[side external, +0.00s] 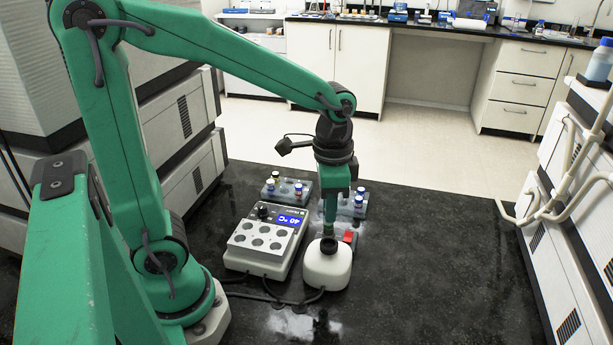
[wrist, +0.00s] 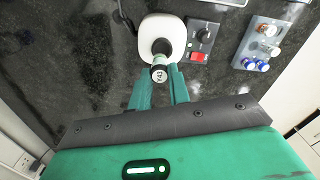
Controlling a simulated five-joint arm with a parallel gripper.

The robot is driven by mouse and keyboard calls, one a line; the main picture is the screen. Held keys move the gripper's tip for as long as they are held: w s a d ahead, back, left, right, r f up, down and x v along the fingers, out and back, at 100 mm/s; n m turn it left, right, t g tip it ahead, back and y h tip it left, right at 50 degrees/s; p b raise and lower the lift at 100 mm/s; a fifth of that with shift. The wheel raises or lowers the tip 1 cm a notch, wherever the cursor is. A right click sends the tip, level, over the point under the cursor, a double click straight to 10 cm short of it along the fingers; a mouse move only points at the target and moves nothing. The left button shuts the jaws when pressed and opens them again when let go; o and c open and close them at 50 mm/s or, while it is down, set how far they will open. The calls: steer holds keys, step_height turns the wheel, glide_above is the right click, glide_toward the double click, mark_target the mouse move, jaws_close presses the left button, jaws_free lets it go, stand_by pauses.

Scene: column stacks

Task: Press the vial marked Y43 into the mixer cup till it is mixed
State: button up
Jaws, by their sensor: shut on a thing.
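The vial marked Y43 (wrist: 159,74) is between my fingers in the wrist view, its pale cap with the marking facing the camera. My gripper (wrist: 161,88) is shut on it. The white mixer (wrist: 160,27) has a dark cup (wrist: 161,47) on top, just beyond the vial. In the side view my gripper (side external: 329,226) points down right above the mixer (side external: 328,267) and its cup (side external: 328,245). The vial's lower end is hard to make out, so I cannot tell whether it is inside the cup or just above it.
A heating block (side external: 265,238) with empty wells and a lit display stands left of the mixer. A grey rack (side external: 276,193) with vials stands behind it; another rack (side external: 345,208) with vials is behind the mixer. A red switch (side external: 349,237) is beside the mixer. The front right bench is clear.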

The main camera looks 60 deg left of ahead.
steer(key=shift+w+f, duration=0.1)
steer(key=shift+w, duration=0.15)
steer(key=shift+f, duration=0.1)
steer(key=shift+f, duration=1.8)
